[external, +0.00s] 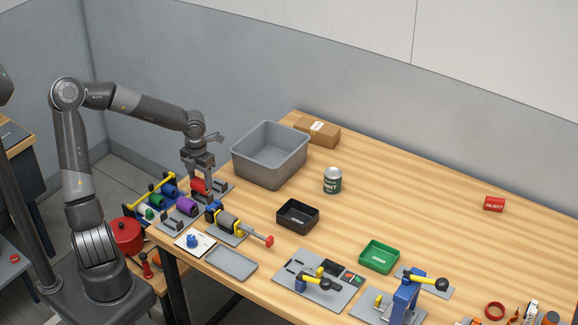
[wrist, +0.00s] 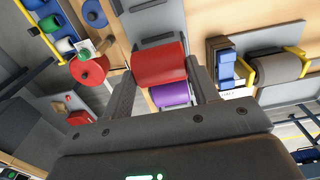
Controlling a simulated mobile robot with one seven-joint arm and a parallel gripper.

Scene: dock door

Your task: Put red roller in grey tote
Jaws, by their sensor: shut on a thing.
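The red roller (external: 199,186) is between the fingers of my gripper (external: 198,174) at the left end of the table. In the wrist view the red roller (wrist: 158,64) sits between the two fingers of my gripper (wrist: 160,82), which is shut on it. It is close above a grey rack plate (external: 222,188); I cannot tell whether it touches it. The grey tote (external: 262,164) stands to the right of my gripper, open at the top. Its floor is partly hidden by the near wall.
A purple roller (external: 187,206) lies close by, in front of my gripper. A clamp fixture with a grey cylinder (external: 229,219) stands to the right of it. The table's right-back area is mostly clear.

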